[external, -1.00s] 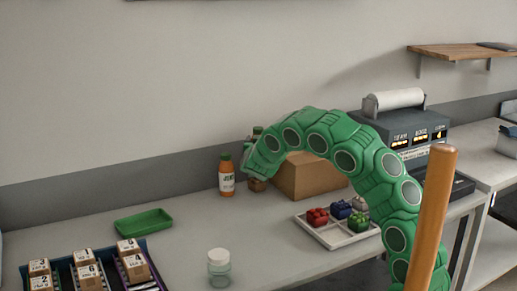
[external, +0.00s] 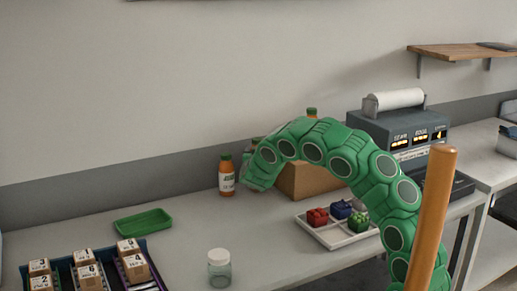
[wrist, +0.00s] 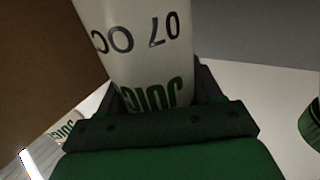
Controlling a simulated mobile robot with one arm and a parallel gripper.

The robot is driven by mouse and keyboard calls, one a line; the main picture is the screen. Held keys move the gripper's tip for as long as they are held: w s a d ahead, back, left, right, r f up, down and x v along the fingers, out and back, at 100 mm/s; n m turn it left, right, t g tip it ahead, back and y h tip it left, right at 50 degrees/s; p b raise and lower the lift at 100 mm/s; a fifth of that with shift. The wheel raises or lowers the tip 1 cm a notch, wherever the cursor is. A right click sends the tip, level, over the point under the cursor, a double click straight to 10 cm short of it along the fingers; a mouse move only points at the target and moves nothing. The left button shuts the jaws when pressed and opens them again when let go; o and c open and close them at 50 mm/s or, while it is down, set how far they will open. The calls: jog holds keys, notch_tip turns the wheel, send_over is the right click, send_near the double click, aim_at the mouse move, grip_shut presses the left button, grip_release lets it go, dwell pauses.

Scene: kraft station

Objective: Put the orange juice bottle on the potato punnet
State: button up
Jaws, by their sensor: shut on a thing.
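In the wrist view my gripper (wrist: 160,118) is shut on a bottle (wrist: 135,45) with a white label, green lettering and a date. Its cap and contents are out of that view, so I cannot read its flavour. In the external view my gripper is hidden by my green arm. I cannot make out a potato punnet.
A cardboard box (external: 300,182) stands behind my arm. A green tray (external: 143,222), a clear jar (external: 219,268), a rack of small boxes (external: 88,270) and a divided white tray (external: 338,238) are on the counter. The counter between tray and jar is clear.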

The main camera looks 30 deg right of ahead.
jog(key=o, duration=1)
jog(key=shift+r, duration=0.1)
jog(key=shift+v, duration=6.05)
